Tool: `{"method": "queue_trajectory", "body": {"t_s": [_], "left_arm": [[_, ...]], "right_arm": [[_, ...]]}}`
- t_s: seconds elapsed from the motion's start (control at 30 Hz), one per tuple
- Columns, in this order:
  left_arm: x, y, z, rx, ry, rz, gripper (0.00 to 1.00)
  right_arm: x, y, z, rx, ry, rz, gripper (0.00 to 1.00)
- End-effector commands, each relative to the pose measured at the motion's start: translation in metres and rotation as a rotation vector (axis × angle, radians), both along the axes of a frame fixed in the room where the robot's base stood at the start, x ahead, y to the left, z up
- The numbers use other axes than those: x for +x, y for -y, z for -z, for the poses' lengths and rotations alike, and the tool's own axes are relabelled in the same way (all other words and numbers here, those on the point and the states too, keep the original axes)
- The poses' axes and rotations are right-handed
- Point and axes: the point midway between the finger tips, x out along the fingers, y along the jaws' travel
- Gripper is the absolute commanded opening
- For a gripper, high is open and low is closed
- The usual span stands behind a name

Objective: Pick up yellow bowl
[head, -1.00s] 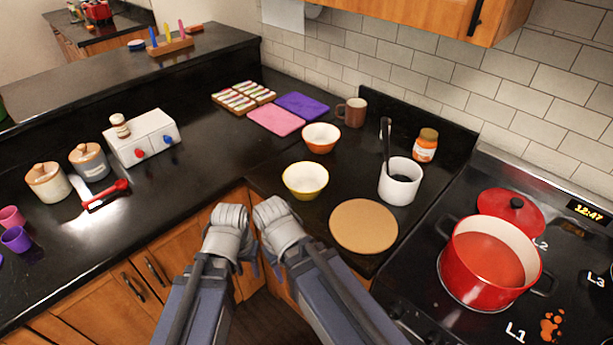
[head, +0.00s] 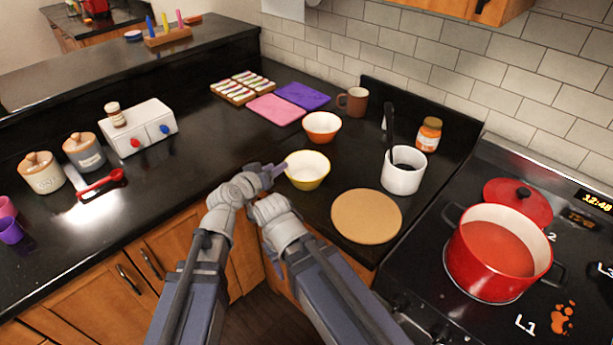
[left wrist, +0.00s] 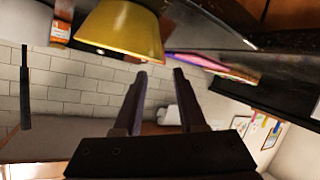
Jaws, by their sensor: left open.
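The yellow bowl (head: 308,172), white inside, stands upright on the black counter near its corner. It also shows large in the left wrist view (left wrist: 122,32), where the picture is upside down. My left gripper (head: 276,170) is at the bowl's left side, with its fingers pointing toward it. In the left wrist view its two fingers (left wrist: 160,72) are apart with nothing between them. I cannot tell whether a fingertip touches the bowl. My right gripper (head: 278,248) is low in front of the counter edge; its fingers are mostly hidden by its own arm.
An orange bowl (head: 322,127) stands just behind the yellow one. A round tan board (head: 366,216) and a white utensil crock (head: 403,172) are to the right, with a red pot (head: 492,258) on the stove beyond.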

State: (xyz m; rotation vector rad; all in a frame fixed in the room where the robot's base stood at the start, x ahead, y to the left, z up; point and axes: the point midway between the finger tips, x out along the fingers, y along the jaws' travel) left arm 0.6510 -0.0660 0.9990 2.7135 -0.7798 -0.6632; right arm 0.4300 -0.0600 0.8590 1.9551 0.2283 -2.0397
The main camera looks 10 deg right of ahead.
Motion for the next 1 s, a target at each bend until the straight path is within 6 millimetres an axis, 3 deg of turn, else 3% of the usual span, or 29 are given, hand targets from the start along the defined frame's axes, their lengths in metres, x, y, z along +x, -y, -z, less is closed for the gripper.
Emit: {"method": "queue_trajectory", "body": {"t_s": [0.1, 0.37, 0.67, 0.9, 1.0], "left_arm": [[0.011, 0.008, 0.007, 0.0, -0.001, 0.001, 0.4], [0.017, 0.013, 0.011, 0.0, -0.002, 0.001, 0.4], [0.046, 0.037, 0.028, 0.0, -0.001, 0.0, 0.4], [0.046, 0.038, 0.027, 0.0, -0.001, 0.0, 0.4], [0.046, 0.038, 0.027, 0.0, -0.001, 0.0, 0.3]], "right_arm": [[0.0, 0.0, 0.006, 0.0, 0.0, 0.0, 0.5], [0.0, 0.0, 0.011, 0.0, 0.0, 0.0, 0.5], [0.0, 0.0, 0.028, 0.0, 0.0, 0.0, 0.5], [0.0, 0.0, 0.027, 0.0, 0.0, 0.0, 0.5], [0.0, 0.0, 0.027, 0.0, 0.0, 0.0, 0.5]]}}
